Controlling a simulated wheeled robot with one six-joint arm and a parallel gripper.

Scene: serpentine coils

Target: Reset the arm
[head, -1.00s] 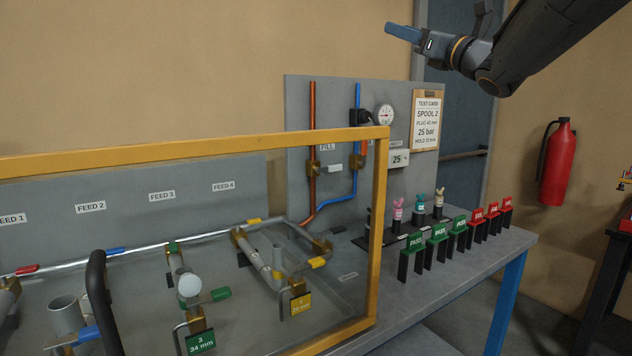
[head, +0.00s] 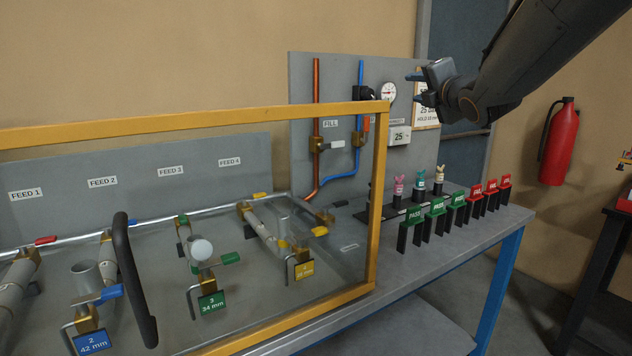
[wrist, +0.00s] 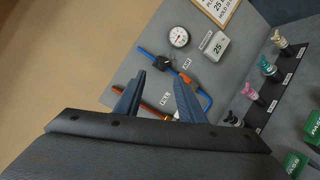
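My gripper (head: 415,87) hangs in the air at the upper right of the head view, in front of the grey back panel and partly over the test card (head: 428,112). Its two blue fingers stand apart with nothing between them; the wrist view also shows the gripper (wrist: 158,100) open and empty. My dark arm reaches in from the top right corner. Beyond the fingers, the wrist view shows the panel with its round gauge (wrist: 178,37) and the "25" display (wrist: 215,46).
A yellow-framed guard (head: 377,200) stands over the pipe coils at left. Green PASS tags (head: 437,207) and red tags (head: 491,189) line the bench (head: 440,262). Small pink, teal and cream plugs (head: 420,183) stand behind them. A fire extinguisher (head: 557,145) hangs at right.

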